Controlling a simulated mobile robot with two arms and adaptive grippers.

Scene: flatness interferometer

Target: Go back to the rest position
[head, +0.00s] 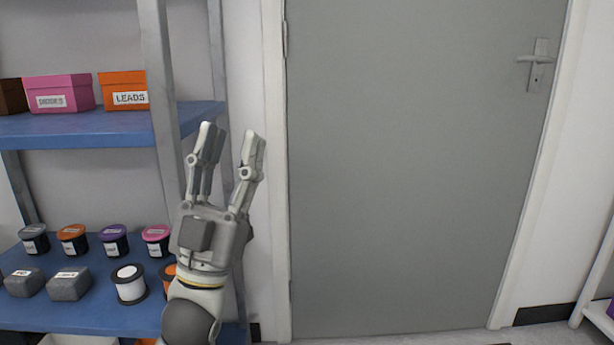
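My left gripper (230,143) is raised in front of the right end of a shelf rack, with its fingers pointing up. Its fingers are spread apart and nothing shows between them, so it is open and empty. Its wrist and forearm hide part of the lower shelf and an orange item there. My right gripper is not in the head view.
The rack's upper blue shelf (75,126) holds a pink box (59,93) and an orange box (123,91). The lower shelf (90,313) holds several lidded tubs, grey blocks and a white spool (130,284). A closed grey door (420,170) stands right.

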